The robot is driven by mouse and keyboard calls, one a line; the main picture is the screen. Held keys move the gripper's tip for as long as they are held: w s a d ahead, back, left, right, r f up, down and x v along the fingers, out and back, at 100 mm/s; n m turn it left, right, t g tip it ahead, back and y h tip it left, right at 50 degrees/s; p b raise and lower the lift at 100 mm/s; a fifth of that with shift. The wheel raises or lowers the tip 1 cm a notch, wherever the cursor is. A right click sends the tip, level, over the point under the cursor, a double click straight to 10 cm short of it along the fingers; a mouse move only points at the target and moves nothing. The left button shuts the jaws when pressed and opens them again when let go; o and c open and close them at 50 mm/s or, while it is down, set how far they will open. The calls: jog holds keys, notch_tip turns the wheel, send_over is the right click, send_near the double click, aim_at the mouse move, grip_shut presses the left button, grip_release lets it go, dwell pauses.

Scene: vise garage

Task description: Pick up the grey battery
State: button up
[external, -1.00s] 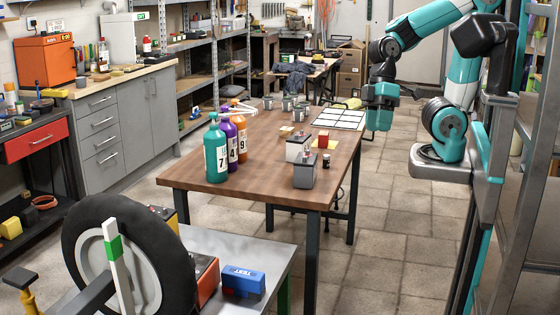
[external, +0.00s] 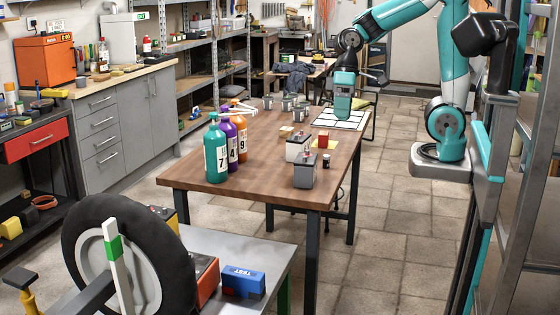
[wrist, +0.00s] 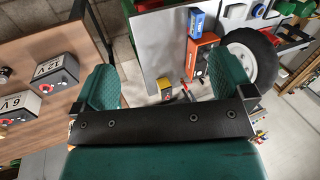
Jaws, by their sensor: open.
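The grey battery (external: 304,172) stands upright on the wooden table, near its front right corner. A paler battery (external: 297,149) stands just behind it. In the wrist view, two batteries marked 12V (wrist: 55,72) and 6V (wrist: 18,105) show at the left; I cannot tell surely which is the grey one. My gripper (external: 343,112) is over the far right part of the table, behind and apart from the batteries. In the wrist view its two green fingers (wrist: 155,82) are spread with nothing between them.
A white gridded sheet (external: 350,120) lies at the table's far right. A red block (external: 323,139) and a small dark item (external: 326,161) are by the batteries. Numbered bottles (external: 216,150) stand at the left edge, grey mugs (external: 286,104) at the back. The table's front middle is clear.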

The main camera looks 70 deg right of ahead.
jog(key=w+d+f+m, duration=0.2)
jog(key=w+d+m, duration=0.6)
jog(key=w+d, duration=0.3)
jog(key=m, duration=0.3)
send_over(306, 160)
jog(key=a, duration=0.4)
jog(key=f, duration=0.2)
jog(key=w+d+f+m, duration=0.1)
jog(key=d+f+m, duration=0.1)
jog(key=d+m, duration=0.35)
jog(key=d+f+m, duration=0.2)
jog(key=d+f, duration=0.1)
jog(key=d, duration=0.5)
jog(key=shift+y, duration=0.3)
jog(key=p+x, duration=0.1)
jog(key=x, duration=1)
jog(key=shift+s+d+f, duration=0.1)
jog(key=shift+f, duration=0.25)
jog(key=shift+n, duration=0.25)
jog(key=p+x, duration=0.1)
jog(key=x, duration=0.4)
jog(key=shift+f, duration=0.35)
jog(key=shift+c, duration=0.2)
jog(key=shift+r, duration=0.1)
jog(key=c, duration=1.7)
jog(key=shift+o, duration=0.2)
